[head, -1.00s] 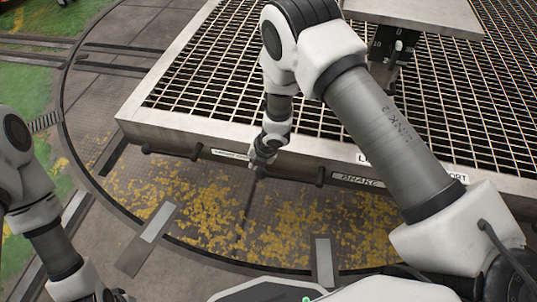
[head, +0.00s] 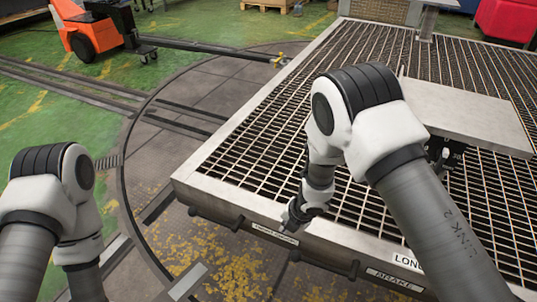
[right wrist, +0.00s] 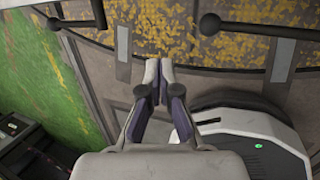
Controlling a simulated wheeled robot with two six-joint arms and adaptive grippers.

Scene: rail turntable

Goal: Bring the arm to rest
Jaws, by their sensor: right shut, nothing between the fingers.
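My right arm reaches over the near side of the rail platform (head: 215,192). My right gripper (head: 290,222) is small in the head view, by the platform's near edge and a white label (head: 275,235). In the right wrist view its two fingers (right wrist: 159,70) are together with nothing between them. They point toward the dark paved floor and appear clear of the levers. My left arm (head: 50,200) shows at the left of the head view, but its gripper is out of the picture.
Dark levers (head: 352,270) stick out along the platform's front edge, near a BRAKE plate (head: 395,281). A flat grey panel (head: 470,115) stands above the grating. An orange machine (head: 92,35) is at the back left. The green floor at left is mostly open.

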